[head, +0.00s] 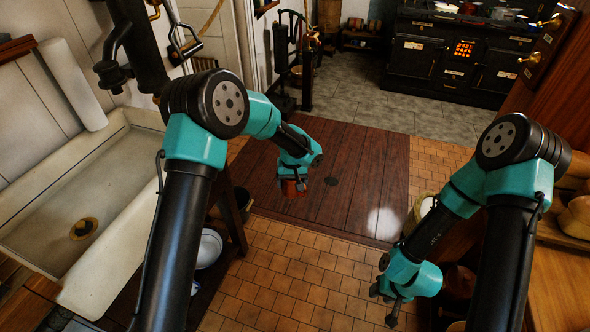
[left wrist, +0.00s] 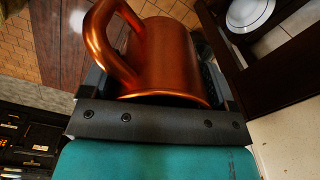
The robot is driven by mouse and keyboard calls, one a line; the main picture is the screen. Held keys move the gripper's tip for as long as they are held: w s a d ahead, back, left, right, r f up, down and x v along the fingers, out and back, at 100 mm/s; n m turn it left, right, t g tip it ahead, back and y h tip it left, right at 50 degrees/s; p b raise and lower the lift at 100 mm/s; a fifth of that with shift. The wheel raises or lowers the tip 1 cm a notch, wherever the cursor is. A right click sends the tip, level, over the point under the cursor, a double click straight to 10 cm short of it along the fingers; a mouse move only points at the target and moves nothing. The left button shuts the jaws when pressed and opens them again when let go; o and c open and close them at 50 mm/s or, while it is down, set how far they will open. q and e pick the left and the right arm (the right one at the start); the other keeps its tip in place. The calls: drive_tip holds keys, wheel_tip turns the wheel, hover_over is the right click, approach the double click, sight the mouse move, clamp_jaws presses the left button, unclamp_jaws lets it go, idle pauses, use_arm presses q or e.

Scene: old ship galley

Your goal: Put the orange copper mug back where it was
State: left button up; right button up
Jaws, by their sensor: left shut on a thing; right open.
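The orange copper mug (left wrist: 175,55) fills the middle of the left wrist view, with its handle (left wrist: 105,40) to the left. My left gripper (head: 293,184) is shut on the mug. In the head view only a small part of the copper mug (head: 293,190) shows below the gripper, in front of the dark wooden floor boards. My right gripper (head: 389,303) is open and empty at the lower right, low over the tiled floor. The spot where the mug was before cannot be told from these frames.
A stone sink (head: 35,205) is at the left. White dishes (head: 209,247) sit on a dark shelf below it. A pale bucket (head: 424,207) and a wooden counter (head: 560,290) are at the right. A black stove (head: 455,55) stands at the back. The floor between is clear.

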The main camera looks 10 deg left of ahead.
use_arm(q)
drive_tip(key=s+a+r+n, duration=0.2)
drive_tip(key=s+r+n, duration=0.1)
drive_tip(key=r, duration=0.6)
drive_tip(key=s+a+r+n, duration=0.2)
drive_tip(key=s+r, duration=0.4)
drive_tip(key=r, duration=0.4)
drive_tip(key=s+a+r+n, duration=0.2)
drive_tip(key=s+r+n, duration=0.1)
drive_tip(key=r, duration=0.7)
drive_tip(key=shift+s+a+n, duration=0.25)
drive_tip(key=shift+s+n, duration=0.15)
drive_tip(key=shift+s, duration=0.4)
drive_tip(key=shift+r, duration=0.1)
